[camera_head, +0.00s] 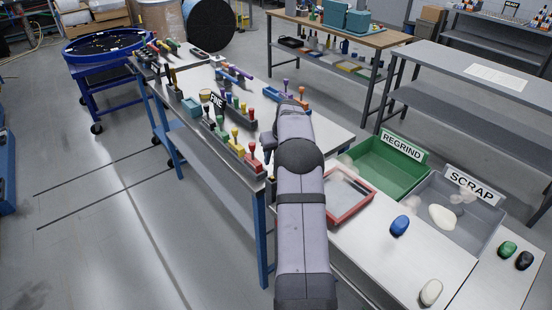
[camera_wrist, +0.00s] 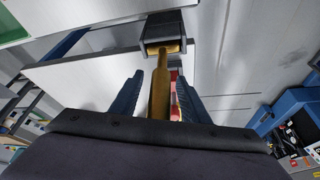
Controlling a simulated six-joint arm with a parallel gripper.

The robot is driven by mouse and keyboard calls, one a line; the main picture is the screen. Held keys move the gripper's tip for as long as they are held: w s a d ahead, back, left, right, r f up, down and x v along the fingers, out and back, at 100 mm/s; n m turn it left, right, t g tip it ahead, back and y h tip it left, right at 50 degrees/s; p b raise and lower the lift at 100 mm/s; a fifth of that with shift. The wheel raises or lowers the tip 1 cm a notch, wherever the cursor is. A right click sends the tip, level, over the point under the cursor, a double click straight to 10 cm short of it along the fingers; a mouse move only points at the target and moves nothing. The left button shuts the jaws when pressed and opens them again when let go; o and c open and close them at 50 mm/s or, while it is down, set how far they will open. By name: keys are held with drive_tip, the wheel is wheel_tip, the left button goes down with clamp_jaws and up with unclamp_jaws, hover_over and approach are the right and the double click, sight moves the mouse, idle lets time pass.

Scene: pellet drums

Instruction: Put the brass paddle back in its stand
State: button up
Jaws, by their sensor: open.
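The brass paddle (camera_wrist: 160,88) shows in the wrist view as a gold-coloured shaft running lengthwise between the fingers. Its far end meets a dark block (camera_wrist: 168,26), which looks like its stand, with a brass-coloured strip at the near edge. I cannot tell how deep it sits. My gripper (camera_wrist: 158,80) is open, one blue finger on each side of the shaft, with a visible gap at the left. In the head view my gripper (camera_head: 267,143) is mostly hidden by my arm above the bench, and I cannot make out the paddle there.
Racks of coloured-handled tools (camera_head: 232,143) stand on the bench left of my arm. A red-rimmed tray (camera_head: 352,212), a green REGRIND bin (camera_head: 385,165) and a grey SCRAP bin (camera_head: 482,225) lie to the right. A blue lump (camera_head: 400,225) rests on the near table.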

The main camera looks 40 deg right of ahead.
drive_tip(key=b+v, duration=0.2)
drive_tip(key=v, duration=0.4)
drive_tip(key=shift+s+r+b, duration=0.2)
drive_tip(key=shift+r+b, duration=0.15)
drive_tip(key=shift+b, duration=0.05)
drive_tip(key=s+a+f+n+g+y, duration=0.15)
drive_tip(key=s+a, duration=0.35)
drive_tip(key=a, duration=0.7)
drive_tip(key=s+a+f+g, duration=0.15)
drive_tip(key=s+a, duration=0.35)
drive_tip(key=a, duration=0.8)
drive_tip(key=s+a+f+n, duration=0.1)
drive_tip(key=s+a+f, duration=0.1)
drive_tip(key=s+a, duration=0.3)
drive_tip(key=s+a+f+n+g, duration=0.1)
drive_tip(key=s+a+f, duration=0.2)
drive_tip(key=s, duration=1.1)
drive_tip(key=a, duration=0.3)
drive_tip(key=shift+a+f, duration=0.3)
drive_tip(key=shift+f, duration=0.05)
